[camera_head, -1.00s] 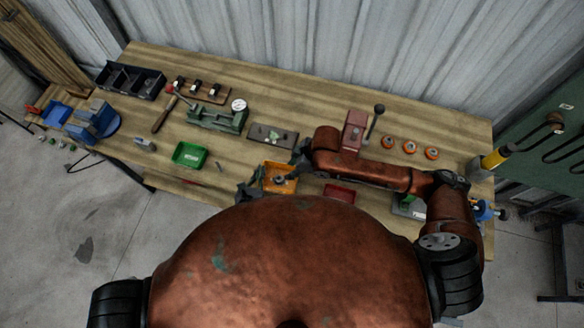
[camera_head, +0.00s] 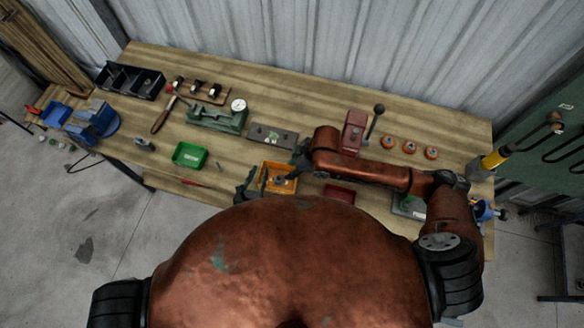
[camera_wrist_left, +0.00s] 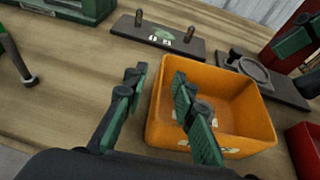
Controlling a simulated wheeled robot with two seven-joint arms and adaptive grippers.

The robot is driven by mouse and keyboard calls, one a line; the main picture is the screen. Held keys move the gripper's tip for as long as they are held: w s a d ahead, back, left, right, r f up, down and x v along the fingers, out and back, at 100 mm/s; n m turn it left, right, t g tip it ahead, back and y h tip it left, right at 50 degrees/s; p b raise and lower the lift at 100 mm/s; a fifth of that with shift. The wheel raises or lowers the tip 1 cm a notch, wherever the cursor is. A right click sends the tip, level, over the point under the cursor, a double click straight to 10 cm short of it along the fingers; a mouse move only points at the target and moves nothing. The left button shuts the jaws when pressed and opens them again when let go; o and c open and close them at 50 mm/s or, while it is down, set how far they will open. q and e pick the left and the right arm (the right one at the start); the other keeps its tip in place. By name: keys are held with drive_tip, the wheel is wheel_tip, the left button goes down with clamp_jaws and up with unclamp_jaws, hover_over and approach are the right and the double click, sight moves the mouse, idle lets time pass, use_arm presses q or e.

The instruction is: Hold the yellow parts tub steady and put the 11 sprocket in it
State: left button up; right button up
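The yellow parts tub (camera_head: 292,170) looks orange-yellow and stands on the bench near its front edge. It fills the middle of the left wrist view (camera_wrist_left: 235,80), with a white label in it. My left gripper (camera_head: 256,183) is at the tub's left side. In the left wrist view it is open (camera_wrist_left: 155,105), one finger outside the left wall and one over the inside; I cannot tell whether they touch it. My right gripper (camera_head: 299,156) is by the tub's far right corner; its grip and any load are unclear. I cannot make out the 11 sprocket.
A dark plate with pegs (camera_head: 272,136) lies behind the tub. A dark plate with a ring (camera_wrist_left: 255,70) is behind its right corner. A green tub (camera_head: 189,156) is left, a red tub (camera_head: 340,193) right. A red press (camera_head: 354,130) and several orange rings (camera_head: 409,147) stand farther right.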

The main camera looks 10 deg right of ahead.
use_arm(q)
drive_tip(key=v, duration=1)
drive_tip(key=shift+s+r, duration=0.2)
drive_tip(key=shift+s, duration=0.1)
